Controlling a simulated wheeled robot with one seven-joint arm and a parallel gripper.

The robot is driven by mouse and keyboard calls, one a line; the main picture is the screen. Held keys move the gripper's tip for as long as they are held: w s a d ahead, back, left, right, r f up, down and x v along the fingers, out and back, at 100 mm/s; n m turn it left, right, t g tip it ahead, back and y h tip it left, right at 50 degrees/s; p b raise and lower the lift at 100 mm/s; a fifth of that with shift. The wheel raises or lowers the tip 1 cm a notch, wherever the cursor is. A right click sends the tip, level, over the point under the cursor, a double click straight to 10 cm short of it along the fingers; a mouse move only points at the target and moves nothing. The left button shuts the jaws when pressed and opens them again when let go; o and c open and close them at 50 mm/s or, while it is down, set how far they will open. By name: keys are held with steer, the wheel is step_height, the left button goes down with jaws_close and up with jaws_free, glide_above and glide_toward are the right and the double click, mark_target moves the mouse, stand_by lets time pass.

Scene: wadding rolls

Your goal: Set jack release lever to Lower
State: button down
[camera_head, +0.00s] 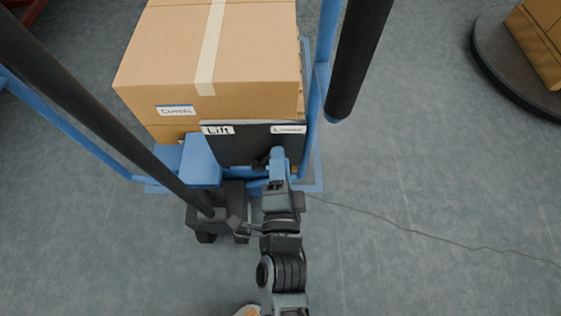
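A dark panel (235,150) stands on the jack below the cardboard box. It carries a white "Lift" label (217,130) at its left and a white label that seems to read "Lower" (288,129) at its right. My gripper (277,164) is in front of the panel's right half, below the "Lower" label. A small dark part (260,163), possibly the release lever, shows just left of my gripper. The rest of it is hidden behind my gripper and arm. I cannot tell whether my gripper touches it, or whether the fingers are open or shut.
Large taped cardboard boxes (240,60) are stacked above the panel. A long black handle bar (100,115) slants across the left, and a black padded post (358,55) stands at the right. A thin cable (420,232) lies on the grey floor. A round dark platform (500,65) is far right.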

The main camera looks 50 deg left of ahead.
steer(key=c, duration=1)
jaws_free()
steer(key=shift+s+a+r, duration=0.15)
steer(key=shift+s, duration=0.05)
steer(key=shift+o, duration=1.2)
steer(key=shift+w, duration=0.1)
steer(key=v, duration=0.8)
